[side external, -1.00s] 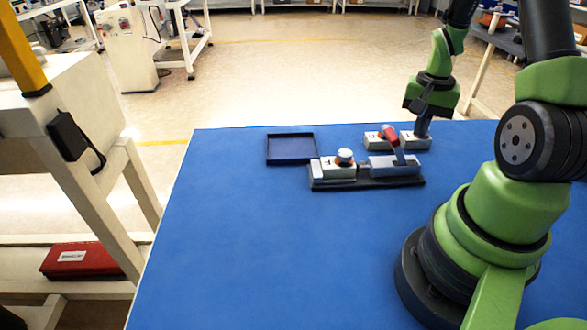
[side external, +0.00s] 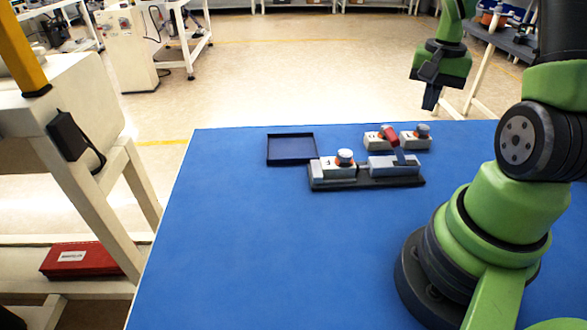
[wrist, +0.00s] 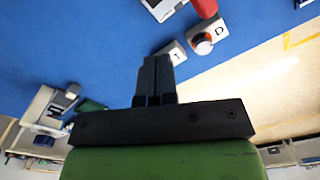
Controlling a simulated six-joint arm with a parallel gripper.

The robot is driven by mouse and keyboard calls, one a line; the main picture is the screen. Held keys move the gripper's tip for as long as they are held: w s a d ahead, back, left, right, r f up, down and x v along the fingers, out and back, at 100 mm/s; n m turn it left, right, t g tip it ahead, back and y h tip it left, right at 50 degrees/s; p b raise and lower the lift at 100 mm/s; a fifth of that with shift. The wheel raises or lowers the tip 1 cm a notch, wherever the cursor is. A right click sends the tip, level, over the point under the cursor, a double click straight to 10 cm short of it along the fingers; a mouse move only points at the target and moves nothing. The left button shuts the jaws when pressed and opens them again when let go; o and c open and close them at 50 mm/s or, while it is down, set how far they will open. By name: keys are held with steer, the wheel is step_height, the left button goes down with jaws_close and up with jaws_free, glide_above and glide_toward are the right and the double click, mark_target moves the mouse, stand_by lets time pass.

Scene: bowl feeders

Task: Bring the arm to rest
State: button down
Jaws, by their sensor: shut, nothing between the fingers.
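My gripper (side external: 431,102) hangs in the air above the far right of the blue table, higher than the button boxes. Its fingers point down, are closed together and hold nothing; they also show in the wrist view (wrist: 157,62). Below it in the side view stands the right-hand back button box (side external: 415,142) with a round grey-topped, orange-ringed button. My gripper is clear of everything on the table.
Another button box (side external: 374,142) stands beside it, partly behind a red lever handle (side external: 390,134). A black base (side external: 368,183) carries a button box (side external: 337,170) and a grey clamp block (side external: 388,168). A dark empty tray (side external: 291,160) lies left. The table's front (side external: 270,260) is clear.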

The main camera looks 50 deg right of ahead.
steer(key=shift+w+a, duration=0.1)
steer(key=w+a+r+n+t, duration=0.2)
steer(key=a+r+n, duration=0.1)
steer(key=a+r, duration=0.25)
steer(key=w+a+r+n+t, duration=0.1)
steer(key=w+a+r+n, duration=0.1)
steer(key=a+r, duration=0.4)
steer(key=s+a+r+n+t+y, duration=0.1)
steer(key=s+a+r+n+t, duration=0.1)
steer(key=a, duration=0.4)
steer(key=s+a+r+n+t+y, duration=0.1)
steer(key=s+a+r+n+t, duration=0.1)
steer(key=s+a+n, duration=0.2)
steer(key=s+a, duration=0.1)
steer(key=a, duration=0.2)
